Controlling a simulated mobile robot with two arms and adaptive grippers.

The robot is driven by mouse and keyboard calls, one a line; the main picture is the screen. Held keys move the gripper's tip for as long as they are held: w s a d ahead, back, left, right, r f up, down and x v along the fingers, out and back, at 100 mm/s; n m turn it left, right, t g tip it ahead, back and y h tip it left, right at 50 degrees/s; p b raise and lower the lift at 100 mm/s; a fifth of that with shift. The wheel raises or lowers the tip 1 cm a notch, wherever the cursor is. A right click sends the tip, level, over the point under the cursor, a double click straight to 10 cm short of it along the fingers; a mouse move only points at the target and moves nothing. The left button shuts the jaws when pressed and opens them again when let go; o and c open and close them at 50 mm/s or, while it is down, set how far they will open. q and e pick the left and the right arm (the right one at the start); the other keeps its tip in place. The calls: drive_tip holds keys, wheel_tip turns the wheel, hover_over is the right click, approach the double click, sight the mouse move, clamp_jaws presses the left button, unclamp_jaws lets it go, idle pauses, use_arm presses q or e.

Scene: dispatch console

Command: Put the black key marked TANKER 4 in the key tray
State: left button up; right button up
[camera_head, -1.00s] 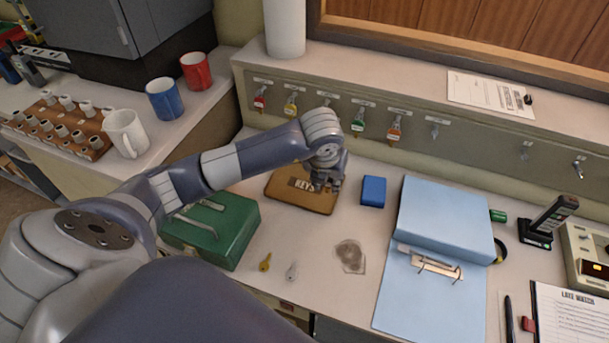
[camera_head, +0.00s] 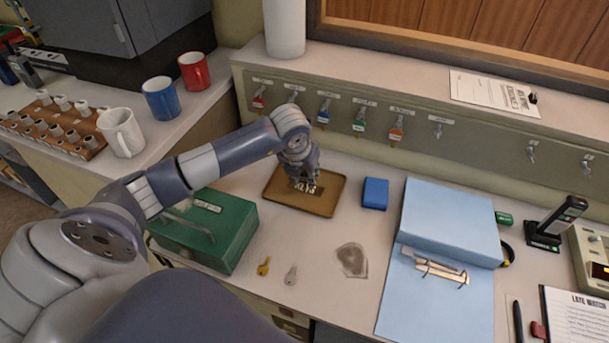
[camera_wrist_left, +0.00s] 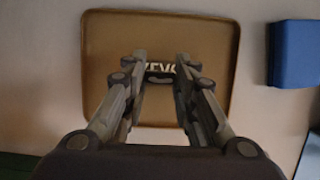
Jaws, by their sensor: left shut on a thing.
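The key tray (camera_head: 331,197) is a shallow brown tray with white lettering, lying on the desk behind the green box. It also fills the middle of the left wrist view (camera_wrist_left: 108,75). My left gripper (camera_head: 303,183) is over the tray, pointing down. In the left wrist view its fingers are shut on a small black thing (camera_wrist_left: 160,78), which looks like the black key. Its marking cannot be read, and most of it is hidden by the fingers. I cannot tell whether it touches the tray floor. My right gripper is not in view.
A green cash box (camera_head: 222,236) stands in front of the tray, and a blue box (camera_head: 375,193) lies to its right. A brass key (camera_head: 263,266) and a silver key (camera_head: 291,275) lie in front. Tagged keys hang on the panel behind. A blue binder (camera_head: 448,222) lies open at right.

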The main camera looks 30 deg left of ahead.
use_arm(q)
drive_tip(key=shift+f, duration=0.1)
drive_tip(key=o, duration=0.8)
drive_tip(key=shift+o, duration=0.7)
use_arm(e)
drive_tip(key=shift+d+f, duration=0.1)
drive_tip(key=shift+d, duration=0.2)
use_arm(q)
drive_tip(key=shift+r, duration=0.2)
drive_tip(key=v, duration=1.2)
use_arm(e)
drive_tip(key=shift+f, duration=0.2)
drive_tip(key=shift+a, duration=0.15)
use_arm(q)
drive_tip(key=shift+f, duration=0.1)
